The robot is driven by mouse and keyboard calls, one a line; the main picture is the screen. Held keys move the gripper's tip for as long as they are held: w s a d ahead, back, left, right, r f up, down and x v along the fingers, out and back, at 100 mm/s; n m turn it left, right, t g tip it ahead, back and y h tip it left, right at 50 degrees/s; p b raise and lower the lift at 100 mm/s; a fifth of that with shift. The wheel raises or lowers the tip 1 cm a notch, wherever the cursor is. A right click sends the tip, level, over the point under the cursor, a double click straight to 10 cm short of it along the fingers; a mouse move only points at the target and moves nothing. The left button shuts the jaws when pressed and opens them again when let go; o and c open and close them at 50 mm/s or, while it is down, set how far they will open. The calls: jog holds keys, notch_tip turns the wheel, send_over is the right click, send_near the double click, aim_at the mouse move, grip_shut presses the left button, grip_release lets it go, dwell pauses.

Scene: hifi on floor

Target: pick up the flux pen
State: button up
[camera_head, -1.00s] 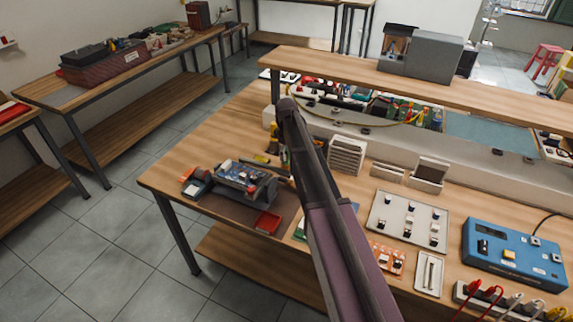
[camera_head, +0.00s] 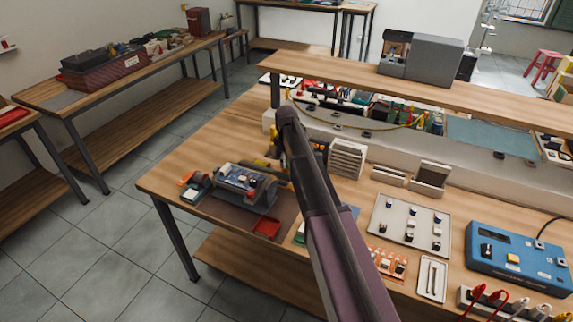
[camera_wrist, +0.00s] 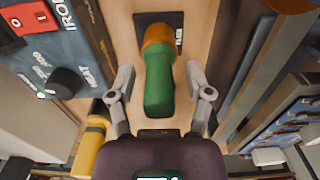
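A green cylinder with an orange end (camera_wrist: 158,85), which looks like the flux pen, is in the wrist view between the two fingers of my gripper (camera_wrist: 160,88). The fingers are apart, one on each side, with a visible gap to it. Its orange end points to the top of the picture, over a dark label plate (camera_wrist: 174,22) on wood. In the head view my arm hides my gripper and the pen.
A grey-blue iron station with a red switch (camera_wrist: 32,18) and a yellow object (camera_wrist: 90,145) are left of the pen. A dark-edged box (camera_wrist: 275,105) is at right. In the head view a circuit-board holder (camera_head: 243,187) and slotted rack (camera_head: 346,158) flank my arm.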

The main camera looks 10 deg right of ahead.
grip_shut()
jog(key=shift+r, duration=0.1)
notch_tip(320, 180, up, 10)
jog(key=p, duration=1)
dwell(0.8)
jog(key=s+a+r+p, duration=0.1)
jog(key=s+a+p, duration=0.1)
jog(key=a, duration=0.5)
jog(key=s+a+r+p, duration=0.1)
jog(key=s+a+r, duration=0.1)
jog(key=s+a, duration=0.3)
jog(key=a, duration=0.3)
jog(key=shift+a+r+p, duration=0.2)
jog(key=shift+a+p, duration=0.1)
jog(key=shift+p, duration=0.05)
